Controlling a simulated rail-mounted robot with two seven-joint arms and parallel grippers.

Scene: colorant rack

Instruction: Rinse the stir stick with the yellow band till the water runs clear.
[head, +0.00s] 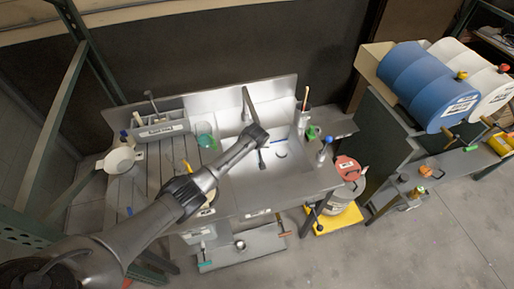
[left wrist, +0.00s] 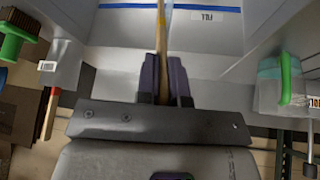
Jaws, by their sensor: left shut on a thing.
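My left gripper (left wrist: 165,75) is shut on a thin wooden stir stick (left wrist: 161,42), which extends upward between the fingers in the left wrist view. A yellowish band shows near its upper visible end, which the frame cuts off. In the head view my left arm reaches in from the left, and its gripper (head: 263,152) is over the metal sink (head: 268,182). The stick is too small to make out there. The tap (head: 246,98) rises at the back of the sink. I cannot make out running water. My right gripper is not in view.
A grey caddy (head: 160,131), a green-tinted beaker (head: 206,135) and a white pot (head: 119,160) stand left of the sink. A blue line (head: 277,142) lies inside the sink.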

